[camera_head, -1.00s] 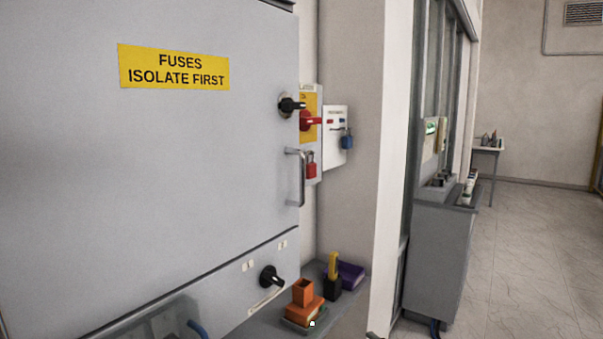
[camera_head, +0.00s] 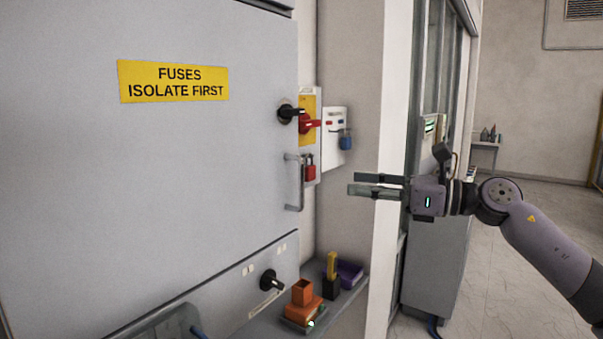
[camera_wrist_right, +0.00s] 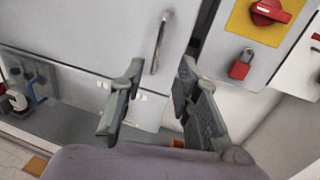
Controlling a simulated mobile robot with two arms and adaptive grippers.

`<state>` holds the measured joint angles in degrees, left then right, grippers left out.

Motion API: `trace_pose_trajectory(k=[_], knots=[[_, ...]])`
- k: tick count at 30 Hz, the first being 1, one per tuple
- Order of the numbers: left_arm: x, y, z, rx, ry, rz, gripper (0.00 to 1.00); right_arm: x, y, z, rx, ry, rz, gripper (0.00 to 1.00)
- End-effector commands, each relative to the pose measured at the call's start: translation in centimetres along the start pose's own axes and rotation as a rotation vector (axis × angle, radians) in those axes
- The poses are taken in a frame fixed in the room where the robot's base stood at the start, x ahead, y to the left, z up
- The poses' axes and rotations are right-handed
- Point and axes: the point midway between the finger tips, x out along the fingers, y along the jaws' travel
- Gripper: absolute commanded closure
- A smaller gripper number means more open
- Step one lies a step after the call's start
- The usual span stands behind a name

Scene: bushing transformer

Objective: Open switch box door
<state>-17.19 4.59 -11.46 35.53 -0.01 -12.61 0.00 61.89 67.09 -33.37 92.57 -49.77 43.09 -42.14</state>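The switch box door (camera_head: 190,170) is a large grey panel with a yellow "FUSES ISOLATE FIRST" label (camera_head: 173,82). It looks closed. A black rotary knob (camera_head: 290,113) sits near its right edge, above a vertical metal handle (camera_head: 294,183). My right gripper (camera_head: 357,186) is to the right of the handle, apart from it, its fingers pointing left. In the right wrist view my right gripper (camera_wrist_right: 155,98) has its fingers spread with nothing between them. The handle (camera_wrist_right: 160,43) and door (camera_wrist_right: 95,30) appear beyond the fingertips there. My left gripper is not seen.
A red rotary switch (camera_head: 309,123), red padlock (camera_head: 310,171) and blue padlock (camera_head: 345,141) are on the wall right of the door. A lower black knob (camera_head: 271,280) is under it. A grey shelf (camera_head: 345,303) holds orange, black and purple items. Floor is clear at right.

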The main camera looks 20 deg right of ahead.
Motion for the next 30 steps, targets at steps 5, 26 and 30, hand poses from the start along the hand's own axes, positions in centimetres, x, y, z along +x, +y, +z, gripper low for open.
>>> trace_pose_trajectory(k=[5,26,30], knots=[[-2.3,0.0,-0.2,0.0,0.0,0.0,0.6,4.1,0.1,0.6,0.003,-0.002,0.004,0.7],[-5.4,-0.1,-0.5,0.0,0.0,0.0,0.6,13.0,0.0,0.1,0.003,-0.001,-0.002,0.7],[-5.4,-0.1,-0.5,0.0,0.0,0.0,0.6,13.0,0.0,0.0,0.003,-0.001,-0.001,0.7]])
